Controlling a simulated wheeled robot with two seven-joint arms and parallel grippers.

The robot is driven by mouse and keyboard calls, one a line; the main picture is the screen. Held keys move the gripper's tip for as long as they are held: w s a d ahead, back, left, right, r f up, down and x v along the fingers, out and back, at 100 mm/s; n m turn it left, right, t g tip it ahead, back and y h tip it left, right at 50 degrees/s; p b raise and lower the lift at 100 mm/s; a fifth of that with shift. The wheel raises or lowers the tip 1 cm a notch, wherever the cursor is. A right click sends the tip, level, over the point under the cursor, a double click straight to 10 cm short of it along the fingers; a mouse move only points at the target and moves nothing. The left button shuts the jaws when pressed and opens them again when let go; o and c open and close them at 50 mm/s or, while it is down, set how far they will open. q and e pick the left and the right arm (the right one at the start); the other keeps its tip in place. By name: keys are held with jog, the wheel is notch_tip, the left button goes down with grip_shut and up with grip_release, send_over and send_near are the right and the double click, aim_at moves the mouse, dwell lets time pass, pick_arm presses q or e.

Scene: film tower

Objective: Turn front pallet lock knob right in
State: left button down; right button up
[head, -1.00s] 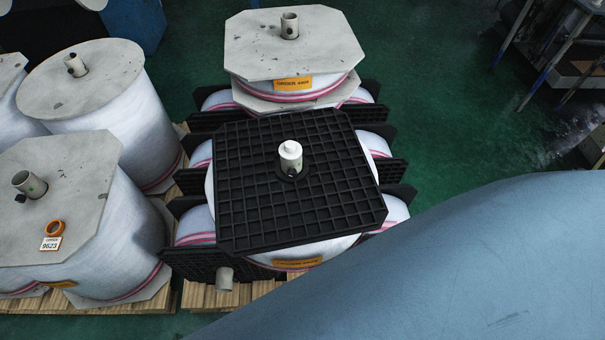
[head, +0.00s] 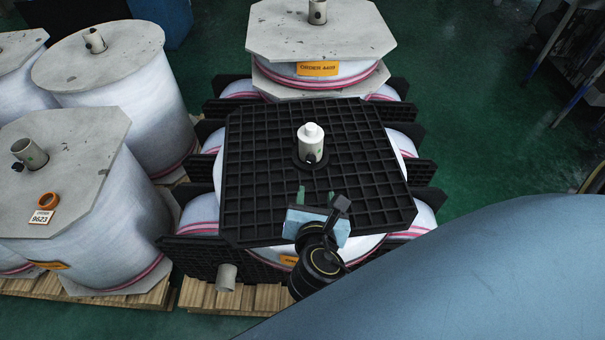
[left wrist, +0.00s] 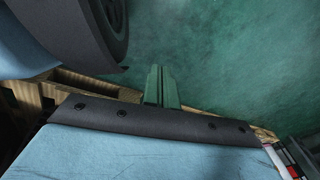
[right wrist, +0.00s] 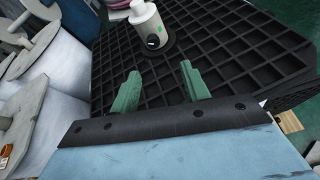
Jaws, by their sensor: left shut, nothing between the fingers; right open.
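A white post (head: 311,138) with a narrower cap stands upright in the middle of the black grid pallet (head: 240,190). A small black knob (head: 309,158) sits low on the post's near side; in the right wrist view the knob (right wrist: 153,41) faces me beside a small green mark. My right gripper (head: 316,196) is open and empty over the pallet's near part, short of the post and apart from it. In the right wrist view its green fingers (right wrist: 160,74) spread below the post. My left gripper (left wrist: 158,72) is shut and empty above green floor, outside the head view.
A white-wrapped reel with a grey octagonal top (head: 320,40) stands behind the black pallet. More wrapped reels stand at left; one bears an orange ring (head: 48,200) and a tag (head: 41,217). A grey pipe end (head: 227,277) juts out in front. Green floor is open at right.

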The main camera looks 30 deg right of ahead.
aim_at(310, 163)
jog(key=shift+a+r, duration=0.15)
jog(key=shift+a, duration=0.3)
jog(key=shift+w, duration=0.2)
jog(key=b+x, duration=0.3)
jog(key=x, duration=0.8)
jog(key=shift+w+d+f+b, duration=0.1)
jog(key=shift+w+f+b, duration=0.1)
jog(key=shift+w+b, duration=0.15)
pick_arm(q)
jog(key=w+d+r, duration=0.3)
jog(key=w, duration=0.5)
jog(key=shift+r, duration=0.35)
pick_arm(e)
jog(key=shift+w+d+f, duration=0.15)
jog(key=shift+w+d, duration=0.1)
jog(key=shift+w, duration=0.2)
jog(key=c, duration=1)
